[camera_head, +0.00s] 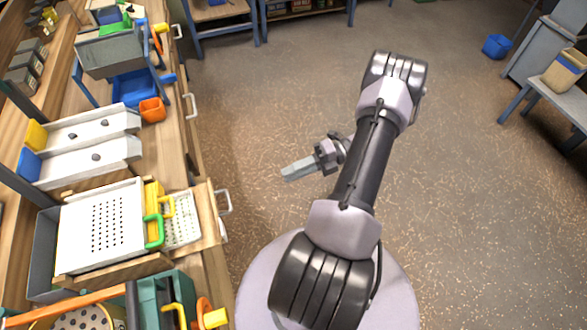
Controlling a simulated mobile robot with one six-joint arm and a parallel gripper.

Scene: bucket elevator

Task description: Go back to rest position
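My gripper (299,169) shows near the middle of the head view, above the open floor and to the right of the workbench. Its pale grey fingers point left and look close together, but at this size I cannot tell whether they are open or shut. I see nothing hanging from them. My arm is folded upward from my round base, with its elbow at the upper middle. The gripper is apart from the bench and everything on it.
A wooden workbench (205,250) runs along the left. It holds a perforated white tray (75,230), two white chutes (85,130) with dark stones, an orange bin (152,109) and a grey hopper (110,52). A blue bucket (496,46) stands far right. The floor (480,220) is clear.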

